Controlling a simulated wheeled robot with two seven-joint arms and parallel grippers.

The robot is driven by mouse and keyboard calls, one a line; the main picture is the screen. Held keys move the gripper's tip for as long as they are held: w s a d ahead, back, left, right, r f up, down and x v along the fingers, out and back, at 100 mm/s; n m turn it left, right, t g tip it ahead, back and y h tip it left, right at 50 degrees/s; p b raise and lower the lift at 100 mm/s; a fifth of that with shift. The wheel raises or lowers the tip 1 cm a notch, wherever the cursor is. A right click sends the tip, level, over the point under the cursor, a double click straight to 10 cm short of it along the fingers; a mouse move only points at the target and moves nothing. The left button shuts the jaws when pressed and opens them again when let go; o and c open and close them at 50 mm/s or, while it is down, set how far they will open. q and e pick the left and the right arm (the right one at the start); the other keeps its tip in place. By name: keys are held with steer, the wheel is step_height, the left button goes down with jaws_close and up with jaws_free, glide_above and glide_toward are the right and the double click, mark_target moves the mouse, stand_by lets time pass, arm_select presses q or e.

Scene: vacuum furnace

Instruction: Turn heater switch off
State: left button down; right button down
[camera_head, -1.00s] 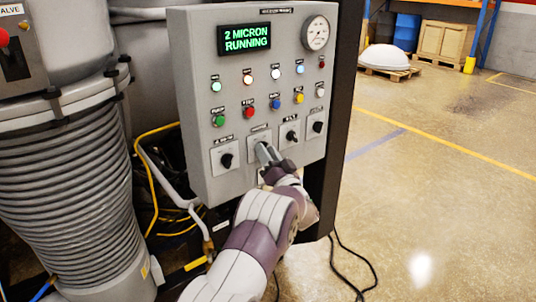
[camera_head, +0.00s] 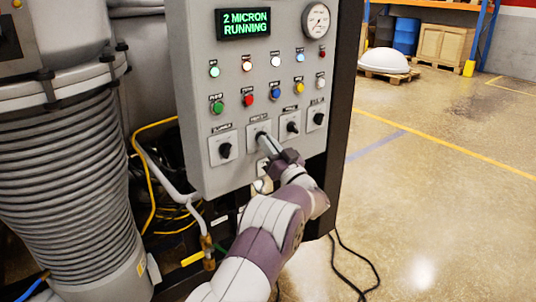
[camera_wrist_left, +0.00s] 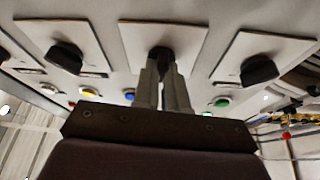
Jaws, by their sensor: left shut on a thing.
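The grey control panel (camera_head: 190,60) carries a row of dark rotary switches on white plates. My left gripper (camera_head: 263,138) is at the second switch from the left, whose plate (camera_head: 251,129) shows beside the fingers; its label is too small to read surely. In the left wrist view, the two fingers (camera_wrist_left: 166,72) are shut around the dark knob (camera_wrist_left: 160,54) of that switch. The fingers hide most of the knob, so its angle is hard to tell. My right gripper is not in view.
Neighbouring knobs stand close on both sides, the left one (camera_head: 225,150) and the right one (camera_head: 293,127). Coloured buttons sit above them. A display (camera_head: 243,23) reads "2 MICRON RUNNING". A ribbed vessel (camera_head: 65,190) stands at left. Floor at right is clear.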

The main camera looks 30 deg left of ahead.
arm_select(q)
steer(key=shift+w+d+n+g+y+b, duration=0.1)
steer(key=shift+n+g+y+b, duration=0.3)
steer(key=shift+n+g, duration=1)
steer(key=shift+w+a+n+g+y+b, duration=0.1)
steer(key=shift+n+g+b, duration=0.45)
steer(key=shift+n, duration=1.65)
steer(key=shift+d+n+g+y+b, duration=0.15)
steer(key=shift+n+g+b, duration=0.6)
steer(key=shift+n, duration=1.45)
steer(key=shift+g, duration=0.3)
steer(key=c, duration=1.2)
jaws_free()
